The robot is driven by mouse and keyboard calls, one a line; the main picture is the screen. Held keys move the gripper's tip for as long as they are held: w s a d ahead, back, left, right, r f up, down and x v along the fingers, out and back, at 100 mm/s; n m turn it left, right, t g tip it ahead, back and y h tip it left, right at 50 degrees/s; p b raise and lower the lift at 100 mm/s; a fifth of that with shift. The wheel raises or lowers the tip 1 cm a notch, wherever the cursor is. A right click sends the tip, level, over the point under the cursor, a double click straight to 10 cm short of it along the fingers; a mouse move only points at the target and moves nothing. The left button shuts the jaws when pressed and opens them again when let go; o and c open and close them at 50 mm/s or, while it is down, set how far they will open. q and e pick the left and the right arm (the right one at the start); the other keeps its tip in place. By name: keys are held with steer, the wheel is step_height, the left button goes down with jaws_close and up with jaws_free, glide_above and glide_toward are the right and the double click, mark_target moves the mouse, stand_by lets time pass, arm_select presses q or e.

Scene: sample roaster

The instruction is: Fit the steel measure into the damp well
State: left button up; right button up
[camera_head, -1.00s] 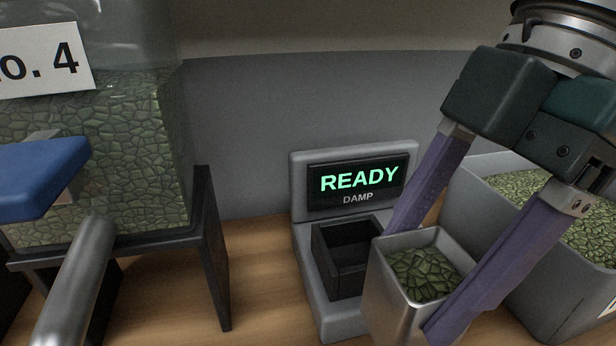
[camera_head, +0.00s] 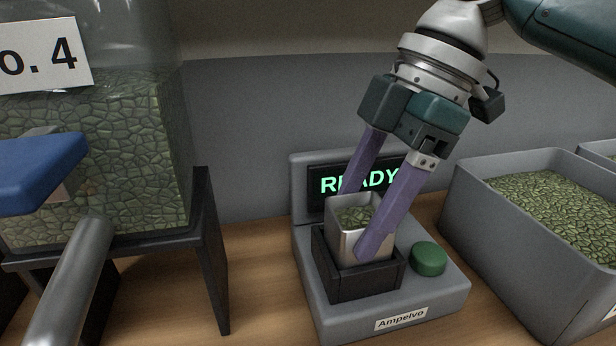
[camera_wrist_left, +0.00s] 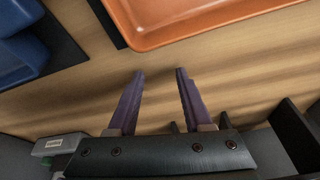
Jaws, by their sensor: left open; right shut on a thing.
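The steel measure (camera_head: 346,243), a square metal cup with green beans in it, is upright at the black damp well (camera_head: 352,281) of the grey device. Its lower part is hidden behind the well's front wall; I cannot tell whether it rests on the bottom. My right gripper (camera_head: 362,232) is shut on the measure, with its purple fingers on two sides of it. The device's screen (camera_head: 352,180) shows READY, partly covered by the fingers. My left gripper (camera_wrist_left: 158,75) is open and empty above the wooden table in the left wrist view.
A green button (camera_head: 429,259) and an "Ampelvo" label are on the device. A grey bin of green beans (camera_head: 490,239) stands to the right. A bean hopper on a dark stand (camera_head: 212,250) is at left. An orange tray (camera_wrist_left: 190,22) lies beyond my left gripper.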

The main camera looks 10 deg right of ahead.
steer(key=shift+f, duration=0.1)
steer(key=o, duration=1.4)
arm_select(q)
steer(key=shift+r+p, duration=0.3)
steer(key=shift+r, duration=0.05)
arm_select(e)
steer(key=v, duration=0.8)
